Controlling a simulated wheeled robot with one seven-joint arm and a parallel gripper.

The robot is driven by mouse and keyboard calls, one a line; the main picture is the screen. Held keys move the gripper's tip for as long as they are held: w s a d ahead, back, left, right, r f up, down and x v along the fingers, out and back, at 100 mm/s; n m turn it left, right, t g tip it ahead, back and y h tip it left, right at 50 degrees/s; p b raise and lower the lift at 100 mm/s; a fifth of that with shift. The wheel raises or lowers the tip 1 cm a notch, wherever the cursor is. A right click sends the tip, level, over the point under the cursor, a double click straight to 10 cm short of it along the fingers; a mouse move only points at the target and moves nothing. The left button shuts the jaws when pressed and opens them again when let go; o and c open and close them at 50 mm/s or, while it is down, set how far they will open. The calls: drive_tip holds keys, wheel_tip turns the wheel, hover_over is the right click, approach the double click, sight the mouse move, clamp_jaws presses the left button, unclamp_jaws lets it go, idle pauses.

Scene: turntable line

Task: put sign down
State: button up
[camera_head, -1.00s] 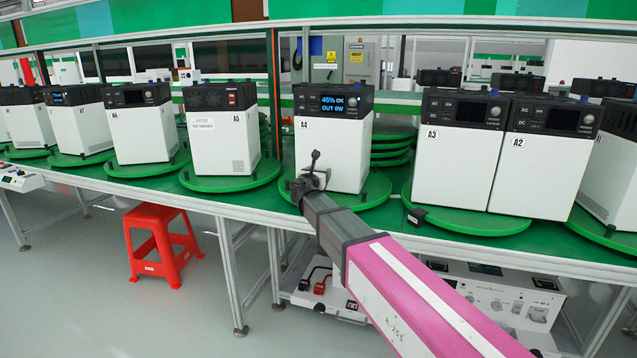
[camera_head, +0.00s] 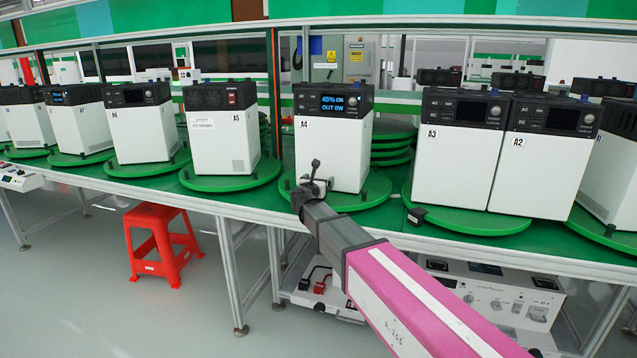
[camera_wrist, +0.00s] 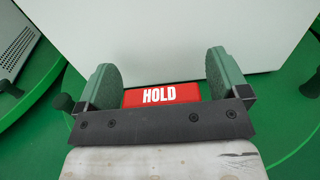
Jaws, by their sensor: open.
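The sign is a red block with white letters HOLD (camera_wrist: 162,96). In the wrist view it sits low in front of the white case of unit A4 (camera_head: 330,150), on or just above the green turntable (camera_head: 368,196). My gripper (camera_wrist: 160,82) is open, with one green finger on each side of the sign. Gaps show between the fingers and the sign's ends. The dark bar of my gripper hides the sign's lower edge. In the head view my gripper is at the front of A4's turntable, and the sign is hidden there.
Unit A5 (camera_head: 222,140) stands on its own turntable to the left, and units A3 (camera_head: 450,165) and A2 (camera_head: 538,170) share one to the right. Black knobs stand on the turntable rims. A red stool (camera_head: 160,240) is on the floor below the line.

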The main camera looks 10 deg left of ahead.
drive_tip(key=s, duration=1.2)
drive_tip(key=shift+a, duration=0.45)
drive_tip(key=shift+r, duration=0.1)
drive_tip(key=shift+s, duration=0.1)
